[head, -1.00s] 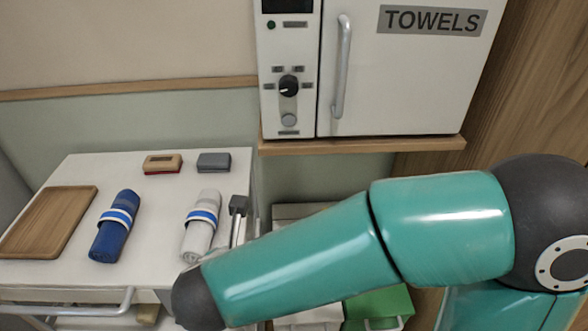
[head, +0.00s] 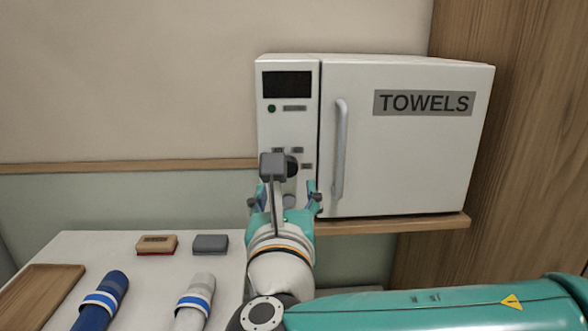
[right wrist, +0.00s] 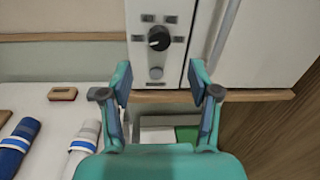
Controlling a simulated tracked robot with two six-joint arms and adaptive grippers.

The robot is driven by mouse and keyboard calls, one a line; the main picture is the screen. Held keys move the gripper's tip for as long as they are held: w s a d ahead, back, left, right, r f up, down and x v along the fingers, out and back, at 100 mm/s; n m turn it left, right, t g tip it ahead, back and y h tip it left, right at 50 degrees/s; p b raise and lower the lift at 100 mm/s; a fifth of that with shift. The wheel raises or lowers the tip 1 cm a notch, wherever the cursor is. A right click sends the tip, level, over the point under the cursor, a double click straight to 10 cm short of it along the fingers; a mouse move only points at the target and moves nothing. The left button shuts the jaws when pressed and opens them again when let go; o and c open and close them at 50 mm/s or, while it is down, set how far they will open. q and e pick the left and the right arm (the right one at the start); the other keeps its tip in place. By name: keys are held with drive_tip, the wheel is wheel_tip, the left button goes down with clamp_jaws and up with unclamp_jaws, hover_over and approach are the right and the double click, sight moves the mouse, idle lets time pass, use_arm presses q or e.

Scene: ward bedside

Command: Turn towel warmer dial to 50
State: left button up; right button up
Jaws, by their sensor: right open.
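The towel warmer (head: 400,150) is a white cabinet on a wooden shelf, with a door marked TOWELS. Its black dial (right wrist: 159,38) shows clearly in the right wrist view, with small labels around it. In the head view the dial (head: 292,168) is partly hidden behind my right wrist camera. My right gripper (head: 285,193) is open and empty in front of the control panel. In the right wrist view its fingers (right wrist: 160,85) are spread apart below the dial, not touching it. The display (head: 287,84) looks dark. My left gripper is not in view.
A vertical door handle (head: 340,150) stands just right of the panel. The wooden shelf (head: 400,225) juts out below. On the white cart at left are a wooden tray (head: 38,292), a blue rolled towel (head: 103,300), a white rolled towel (head: 195,303) and two small blocks.

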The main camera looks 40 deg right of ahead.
sight(292, 164)
drive_tip(key=x, duration=0.8)
drive_tip(key=shift+w+p, duration=0.15)
drive_tip(key=shift+p, duration=0.25)
